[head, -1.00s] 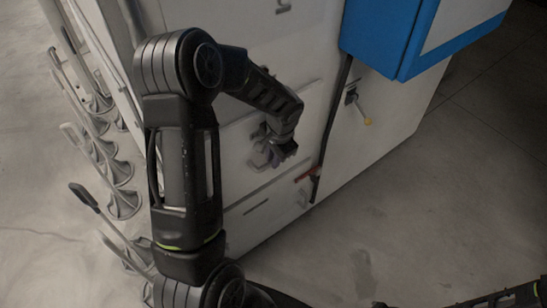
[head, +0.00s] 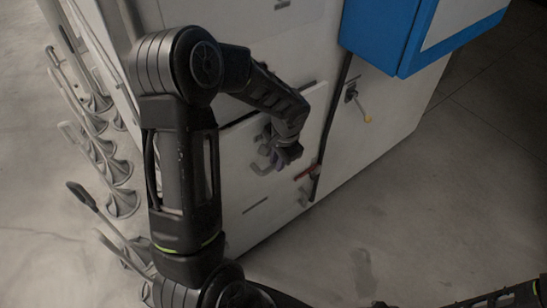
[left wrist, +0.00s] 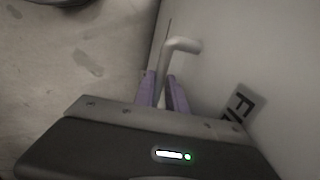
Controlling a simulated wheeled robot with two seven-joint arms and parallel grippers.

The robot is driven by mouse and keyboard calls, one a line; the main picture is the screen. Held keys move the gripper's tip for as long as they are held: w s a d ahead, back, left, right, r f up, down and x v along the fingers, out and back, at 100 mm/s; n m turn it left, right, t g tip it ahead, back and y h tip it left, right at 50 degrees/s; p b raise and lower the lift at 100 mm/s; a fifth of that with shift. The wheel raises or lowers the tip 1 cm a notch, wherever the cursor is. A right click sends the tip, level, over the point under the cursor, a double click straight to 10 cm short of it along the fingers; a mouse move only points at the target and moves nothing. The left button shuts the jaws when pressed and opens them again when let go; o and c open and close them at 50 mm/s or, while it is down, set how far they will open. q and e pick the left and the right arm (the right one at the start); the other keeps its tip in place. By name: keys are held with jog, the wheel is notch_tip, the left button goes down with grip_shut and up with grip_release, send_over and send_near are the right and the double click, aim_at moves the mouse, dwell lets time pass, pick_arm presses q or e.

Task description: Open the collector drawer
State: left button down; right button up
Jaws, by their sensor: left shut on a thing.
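The collector drawer (head: 245,180) is a pale panel low on the front of the grey-white cabinet. Its grey bent handle (head: 261,166) sticks out beside my left gripper (head: 284,158). In the left wrist view the purple fingers of my left gripper (left wrist: 161,88) close around the handle's bar (left wrist: 180,46), whose bent upper end shows beyond them. The inside of the drawer does not show, and I cannot tell how far its front stands out. My own left arm hides part of the cabinet front. My right gripper is out of view.
A blue box (head: 386,38) juts out above. Several metal hoods (head: 122,204) stand at left. The floor (head: 400,220) at right is clear.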

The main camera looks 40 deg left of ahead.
pick_arm(q)
jog(key=s+d+b, duration=0.3)
jog(key=d, duration=0.7)
jog(key=s+d+b, duration=0.3)
jog(key=d+b, duration=0.1)
jog(key=d, duration=0.7)
jog(key=shift+s, duration=0.15)
jog(key=c, duration=1.4)
grip_release()
jog(key=shift+o, duration=0.2)
notch_tip(320, 180, up, 8)
jog(key=d, duration=0.1)
jog(key=shift+s+d+f+p, duration=0.15)
jog(key=shift+s+d+p, duration=0.05)
jog(key=shift+p, duration=0.2)
